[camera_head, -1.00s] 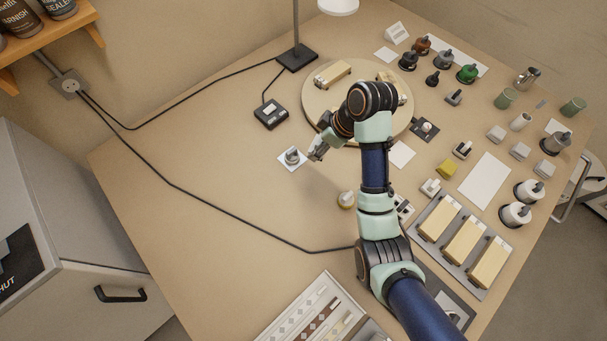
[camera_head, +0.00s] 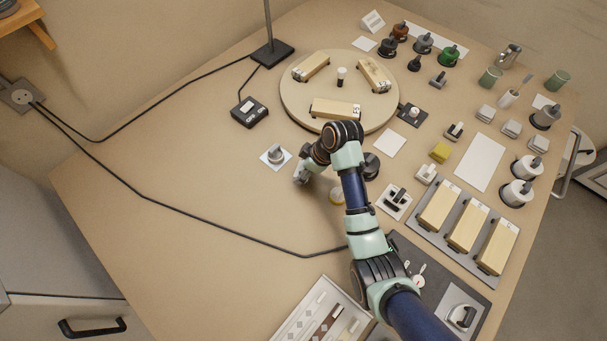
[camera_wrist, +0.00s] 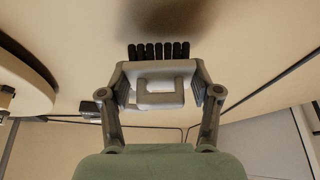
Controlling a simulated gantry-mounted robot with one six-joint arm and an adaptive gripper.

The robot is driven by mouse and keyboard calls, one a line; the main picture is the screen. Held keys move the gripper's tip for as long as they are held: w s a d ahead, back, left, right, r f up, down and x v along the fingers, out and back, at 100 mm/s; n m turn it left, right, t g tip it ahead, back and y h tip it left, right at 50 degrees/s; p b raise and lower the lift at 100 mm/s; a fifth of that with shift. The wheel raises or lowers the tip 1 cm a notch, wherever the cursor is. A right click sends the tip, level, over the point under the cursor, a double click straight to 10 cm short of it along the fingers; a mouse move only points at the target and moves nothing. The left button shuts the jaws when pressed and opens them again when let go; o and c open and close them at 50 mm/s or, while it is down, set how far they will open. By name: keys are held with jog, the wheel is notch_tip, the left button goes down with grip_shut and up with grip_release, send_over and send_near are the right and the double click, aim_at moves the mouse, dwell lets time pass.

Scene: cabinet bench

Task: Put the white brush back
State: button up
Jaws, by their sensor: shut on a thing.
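The white brush (camera_wrist: 158,72) is between the fingers of my gripper (camera_wrist: 163,95) in the wrist view. It has a pale body with a loop handle facing the camera and a row of black bristles pointing away. My gripper is shut on its sides. The brush is too small there to tell from the fingers.
A round turntable (camera_head: 291,105) with several wooden blocks stands behind my arm. A black switch box (camera_head: 249,113) and cables lie to the left. A tray of blocks (camera_head: 420,219) sits at right. The front left bench is clear.

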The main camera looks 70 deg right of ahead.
notch_tip(320, 180, down, 3)
jog(key=shift+r, duration=0.25)
jog(key=o, duration=1.2)
jog(key=shift+f, duration=0.2)
jog(key=shift+r, duration=0.25)
jog(key=p+v, duration=0.4)
jog(key=v, duration=0.8)
